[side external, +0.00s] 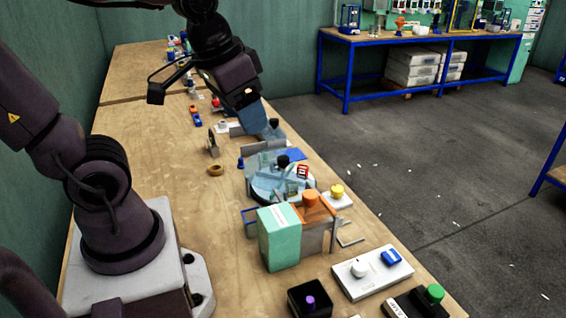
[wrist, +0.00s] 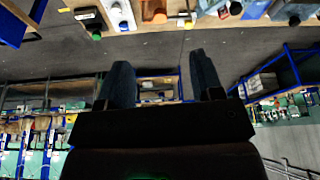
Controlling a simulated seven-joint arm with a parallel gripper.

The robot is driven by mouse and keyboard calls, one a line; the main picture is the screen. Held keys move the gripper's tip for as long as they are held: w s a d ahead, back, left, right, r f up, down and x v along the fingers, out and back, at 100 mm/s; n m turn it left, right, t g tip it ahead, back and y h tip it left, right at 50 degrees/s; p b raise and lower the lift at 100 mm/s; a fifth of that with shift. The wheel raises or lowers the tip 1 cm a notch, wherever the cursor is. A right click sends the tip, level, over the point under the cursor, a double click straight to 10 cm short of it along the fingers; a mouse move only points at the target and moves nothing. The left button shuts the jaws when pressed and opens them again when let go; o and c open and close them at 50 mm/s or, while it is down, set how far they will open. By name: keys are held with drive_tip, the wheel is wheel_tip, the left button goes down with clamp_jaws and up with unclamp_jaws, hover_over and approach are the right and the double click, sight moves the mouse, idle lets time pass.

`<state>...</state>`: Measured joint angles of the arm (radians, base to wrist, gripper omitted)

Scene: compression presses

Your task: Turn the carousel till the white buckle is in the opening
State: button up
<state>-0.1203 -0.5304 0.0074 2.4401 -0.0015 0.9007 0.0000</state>
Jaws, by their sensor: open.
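The carousel (side external: 264,184) is a pale blue round tray with upright dividers and a black knob (side external: 283,160) on it, in the middle of the bench in the side view. A small red and white piece (side external: 303,171) shows at its right side. I cannot make out the white buckle or the opening; dividers and nearby parts hide much of the inside. My gripper (side external: 258,122) is above and behind the carousel in the picture, apart from it. In the wrist view my gripper (wrist: 164,75) has its two blue fingers spread with nothing between them.
A mint-green box (side external: 279,238) and an orange knob (side external: 310,198) stand just in front of the carousel. A yellow-topped button (side external: 337,191) is to its right. The bench left of the ring is clear.

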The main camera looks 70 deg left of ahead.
drive_tip(key=w+a+f+n+g, duration=0.3)
drive_tip(key=w+a+f+n, duration=0.15)
drive_tip(key=w+a, duration=0.4)
drive_tip(key=n, duration=0.3)
hover_over(283, 158)
wheel_tip(283, 158, down, 7)
drive_tip(key=shift+g, duration=0.4)
wheel_tip(283, 158, down, 13)
drive_tip(key=shift+w+f, duration=0.1)
drive_tip(key=shift+c, duration=0.3)
clamp_jaws()
